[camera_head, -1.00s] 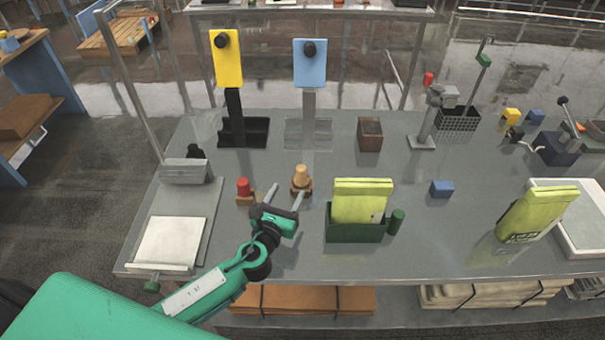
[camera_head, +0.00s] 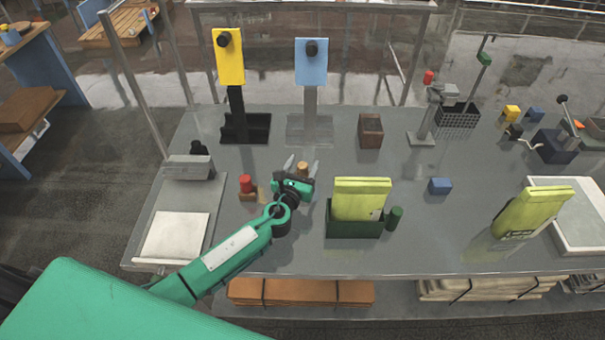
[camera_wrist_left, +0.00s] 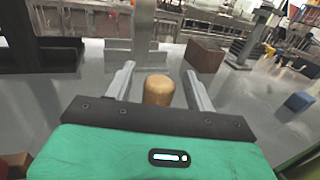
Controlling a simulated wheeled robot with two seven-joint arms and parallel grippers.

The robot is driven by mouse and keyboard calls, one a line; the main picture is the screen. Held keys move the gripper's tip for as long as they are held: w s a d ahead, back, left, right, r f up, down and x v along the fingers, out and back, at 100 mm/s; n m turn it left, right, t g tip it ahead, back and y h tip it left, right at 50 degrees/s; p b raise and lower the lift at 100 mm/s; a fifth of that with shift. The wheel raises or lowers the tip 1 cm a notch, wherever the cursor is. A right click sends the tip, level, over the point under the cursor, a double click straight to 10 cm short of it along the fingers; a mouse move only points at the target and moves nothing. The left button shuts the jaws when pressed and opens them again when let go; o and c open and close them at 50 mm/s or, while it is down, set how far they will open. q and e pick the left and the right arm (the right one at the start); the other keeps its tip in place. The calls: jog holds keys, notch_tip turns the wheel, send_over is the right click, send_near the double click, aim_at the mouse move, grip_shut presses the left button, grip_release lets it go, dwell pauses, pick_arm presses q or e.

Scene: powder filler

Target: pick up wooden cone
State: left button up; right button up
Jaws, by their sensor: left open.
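The wooden cone (camera_head: 302,168) is a small tan piece on the grey table, mostly hidden behind my left gripper in the head view. In the left wrist view the cone (camera_wrist_left: 159,90) stands upright between the two grey fingers, with a gap on each side. My left gripper (camera_head: 302,165) is open, with its fingers reaching on either side of the cone; it also shows in the left wrist view (camera_wrist_left: 158,82). The cone's base is hidden by the gripper body. My right gripper is not in view.
A red-topped piece on a brown base (camera_head: 246,187) stands just left of the cone. A dark green box (camera_head: 350,229) holding green-yellow bags (camera_head: 361,200) stands to the right. A brown box (camera_head: 370,132) and a blue block (camera_head: 440,186) are further off.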

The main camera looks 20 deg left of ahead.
pick_arm(q)
jog(key=c, duration=1.1)
jog(key=shift+o, duration=0.2)
jog(key=shift+r, duration=0.1)
